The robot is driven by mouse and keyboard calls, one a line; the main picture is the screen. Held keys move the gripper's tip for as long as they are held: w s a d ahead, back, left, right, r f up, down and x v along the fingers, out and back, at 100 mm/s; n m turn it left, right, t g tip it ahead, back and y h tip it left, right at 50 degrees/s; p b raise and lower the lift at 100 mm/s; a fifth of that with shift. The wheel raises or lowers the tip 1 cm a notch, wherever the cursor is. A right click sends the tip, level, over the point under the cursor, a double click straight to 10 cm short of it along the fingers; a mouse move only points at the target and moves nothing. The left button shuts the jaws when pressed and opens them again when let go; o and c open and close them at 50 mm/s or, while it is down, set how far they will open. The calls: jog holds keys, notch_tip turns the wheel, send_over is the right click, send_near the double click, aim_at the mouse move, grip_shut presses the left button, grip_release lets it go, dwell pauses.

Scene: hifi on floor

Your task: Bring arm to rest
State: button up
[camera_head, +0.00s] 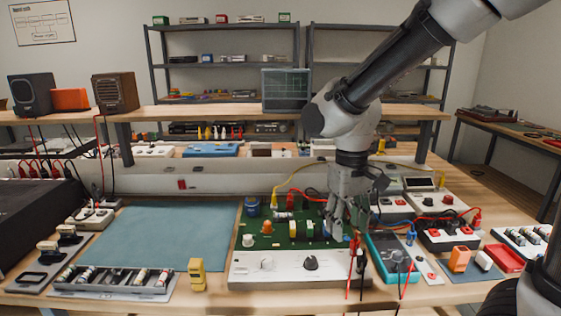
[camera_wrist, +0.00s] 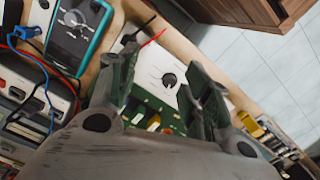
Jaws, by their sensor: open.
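My gripper (camera_head: 347,222) hangs from my arm, pointing down, above the right part of a green circuit board (camera_head: 270,240) on the workbench. In the wrist view my gripper (camera_wrist: 165,80) has its two fingers spread apart with nothing between them. Below the fingers is the silver front panel (camera_head: 290,267) with a black knob (camera_head: 311,262); the panel also shows in the wrist view (camera_wrist: 155,70). I cannot tell how far the fingertips are above the board.
A teal multimeter (camera_head: 391,258) with red and black leads lies right of my gripper. A blue-green mat (camera_head: 165,237) lies clear on the left. A yellow device (camera_head: 197,274) stands at the front. Red and blue cables run on the right. A raised shelf (camera_head: 210,112) crosses behind.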

jog(key=s+d+r+m+t, duration=0.2)
jog(key=s+d+r, duration=0.3)
jog(key=d, duration=0.5)
jog(key=s+d+r+m+t, duration=0.2)
jog(key=s+d+r, duration=0.3)
jog(key=d, duration=0.5)
jog(key=shift+s+d+t, duration=0.3)
jog(key=shift+s+t, duration=0.1)
jog(key=shift+r, duration=0.1)
jog(key=shift+c, duration=0.5)
